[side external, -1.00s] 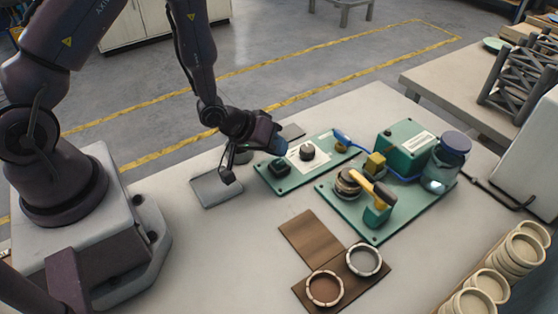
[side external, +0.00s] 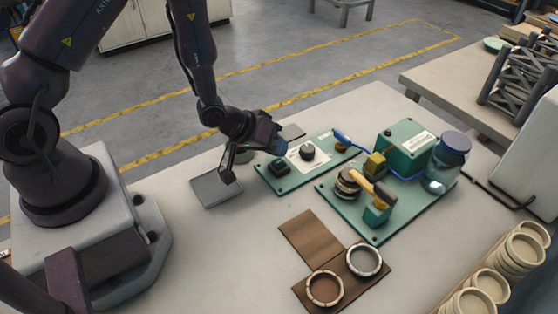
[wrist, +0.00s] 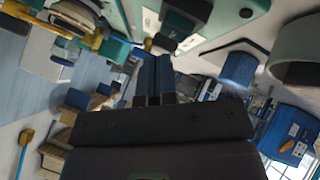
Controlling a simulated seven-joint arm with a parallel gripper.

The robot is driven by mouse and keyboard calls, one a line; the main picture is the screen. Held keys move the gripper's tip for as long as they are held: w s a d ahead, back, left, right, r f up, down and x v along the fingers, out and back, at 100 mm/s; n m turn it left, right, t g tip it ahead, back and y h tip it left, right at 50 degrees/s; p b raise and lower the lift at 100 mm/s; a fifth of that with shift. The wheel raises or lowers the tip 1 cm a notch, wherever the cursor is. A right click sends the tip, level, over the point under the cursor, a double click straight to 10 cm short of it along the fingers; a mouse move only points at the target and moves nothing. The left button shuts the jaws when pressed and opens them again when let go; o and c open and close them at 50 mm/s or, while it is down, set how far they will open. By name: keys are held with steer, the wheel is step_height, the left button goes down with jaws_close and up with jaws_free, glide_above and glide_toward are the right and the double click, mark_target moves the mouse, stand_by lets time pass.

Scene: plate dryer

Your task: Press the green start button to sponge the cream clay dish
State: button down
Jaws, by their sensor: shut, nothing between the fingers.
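The green control panel (side external: 291,186) lies on the table with a dark block-shaped control (side external: 280,168) near its left end. I cannot tell for sure whether this block is the green start button. My gripper (side external: 280,149) is shut and empty, its blue end just above and behind that block; contact cannot be told. Its closed blue fingers also show in the wrist view (wrist: 153,62). A small round cream-coloured piece (side external: 347,181) sits on the larger green base (side external: 374,236), beside a yellow-handled tool (side external: 372,187); it may be the dish.
A dark round knob (side external: 307,151) stands mid-panel. A green box (side external: 402,147) and a blue-lidded jar (side external: 447,164) stand behind the tool. Stacked cream dishes (side external: 518,249) stand at right. A grey pad (side external: 215,190) lies left of the panel.

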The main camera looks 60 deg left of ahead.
stand_by(0.5)
steer(key=shift+f, duration=0.4)
